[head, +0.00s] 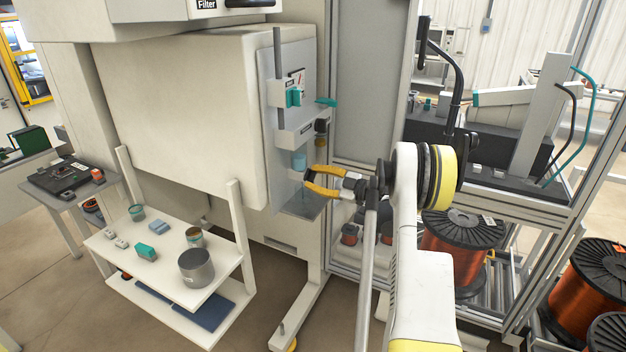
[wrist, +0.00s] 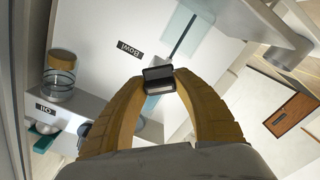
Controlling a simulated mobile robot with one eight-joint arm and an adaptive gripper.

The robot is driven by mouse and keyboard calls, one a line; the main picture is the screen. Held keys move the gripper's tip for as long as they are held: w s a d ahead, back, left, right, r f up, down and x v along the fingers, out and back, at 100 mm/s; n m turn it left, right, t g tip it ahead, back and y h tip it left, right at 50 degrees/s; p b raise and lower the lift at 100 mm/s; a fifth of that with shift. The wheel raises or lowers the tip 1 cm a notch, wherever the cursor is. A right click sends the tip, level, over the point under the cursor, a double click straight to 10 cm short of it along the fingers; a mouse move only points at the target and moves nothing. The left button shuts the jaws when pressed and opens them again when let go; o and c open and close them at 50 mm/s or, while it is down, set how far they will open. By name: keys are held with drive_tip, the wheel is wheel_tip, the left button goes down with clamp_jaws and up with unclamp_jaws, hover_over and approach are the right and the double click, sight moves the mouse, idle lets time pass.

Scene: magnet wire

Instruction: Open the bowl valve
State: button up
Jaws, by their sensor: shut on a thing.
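My gripper (head: 306,182) has yellow fingers and is at the lower part of the white machine's side panel (head: 268,100). In the wrist view, my gripper (wrist: 160,83) is shut on a small dark block-shaped handle (wrist: 158,74). The handle is next to the black Bowl label (wrist: 130,48), so it looks like the bowl valve's handle. A thin dark rod (wrist: 184,36) shows behind it, in front of a pale blue patch. The fingers hide part of the handle, and I cannot tell how far the valve is turned.
An Oil label (wrist: 45,109) and a small glass jar with an amber top (wrist: 60,76) sit beside my fingers. A teal part (head: 295,96) is higher on the panel. A white cart (head: 170,284) with a metal pot stands at left; copper wire spools (head: 462,240) stand at right.

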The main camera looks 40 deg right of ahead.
drive_tip(key=n, duration=0.5)
drive_tip(key=shift+n, duration=0.3)
drive_tip(key=shift+n+b, duration=0.4)
drive_tip(key=shift+n, duration=1.8)
drive_tip(key=o, duration=1.2)
drive_tip(key=v, duration=1.2)
